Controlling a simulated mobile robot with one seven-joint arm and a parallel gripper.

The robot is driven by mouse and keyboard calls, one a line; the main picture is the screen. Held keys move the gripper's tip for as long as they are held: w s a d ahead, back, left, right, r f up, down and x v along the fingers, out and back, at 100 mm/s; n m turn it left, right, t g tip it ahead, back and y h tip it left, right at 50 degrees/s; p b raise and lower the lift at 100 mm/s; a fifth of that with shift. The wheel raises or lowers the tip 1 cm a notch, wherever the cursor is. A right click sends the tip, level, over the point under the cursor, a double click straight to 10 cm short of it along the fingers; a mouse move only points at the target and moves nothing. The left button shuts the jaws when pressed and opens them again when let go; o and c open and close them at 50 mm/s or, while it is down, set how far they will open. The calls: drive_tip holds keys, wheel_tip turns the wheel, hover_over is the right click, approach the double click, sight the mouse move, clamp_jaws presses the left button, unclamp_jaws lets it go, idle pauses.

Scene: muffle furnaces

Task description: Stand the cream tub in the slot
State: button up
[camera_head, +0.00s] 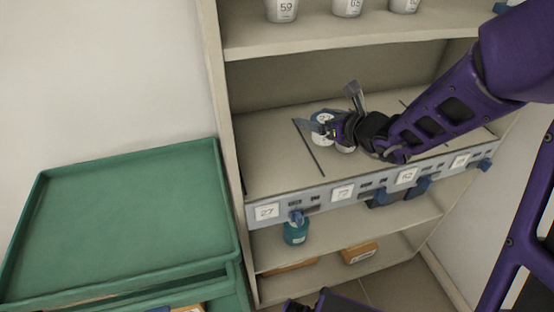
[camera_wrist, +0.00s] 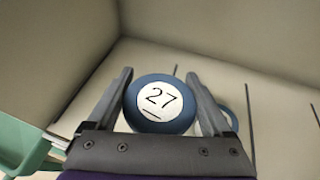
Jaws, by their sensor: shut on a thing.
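A tub with a round blue lid and a white label reading 27 (camera_wrist: 158,103) sits between the fingers of my gripper (camera_wrist: 160,95). My gripper is shut on it. In the head view the tub (camera_head: 322,117) shows as a small pale and blue round top at my gripper (camera_head: 330,128), over the middle shelf, by the leftmost dark divider line. Its body is mostly hidden, so I cannot tell whether it touches the shelf. The shelf's front rail carries slot labels; the leftmost label reads 27 (camera_head: 267,211).
Another blue-rimmed round thing (camera_wrist: 232,118) shows partly behind the right finger. Thin dark dividers (camera_head: 308,147) mark the shelf. White numbered tubs (camera_head: 282,10) stand on the shelf above. A teal bottle (camera_head: 296,231) stands below. A green tray (camera_head: 125,215) is at left.

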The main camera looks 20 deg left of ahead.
drive_tip(key=s+a+n+g+y, duration=0.1)
drive_tip(key=s+a+n+g, duration=0.3)
drive_tip(key=a, duration=0.6)
drive_tip(key=shift+m+t, duration=0.7)
drive_tip(key=shift+t, duration=0.1)
drive_tip(key=f, duration=0.1)
drive_tip(key=f+b, duration=0.1)
drive_tip(key=f, duration=0.3)
drive_tip(key=shift+s+b, duration=0.3)
drive_tip(key=shift+s, duration=0.05)
drive_tip(key=shift+y, duration=0.3)
drive_tip(key=shift+f+b, duration=0.4)
drive_tip(key=shift+f, duration=1.7)
drive_tip(key=shift+f, duration=0.2)
drive_tip(key=o, duration=1.3)
drive_tip(key=shift+r, duration=0.15)
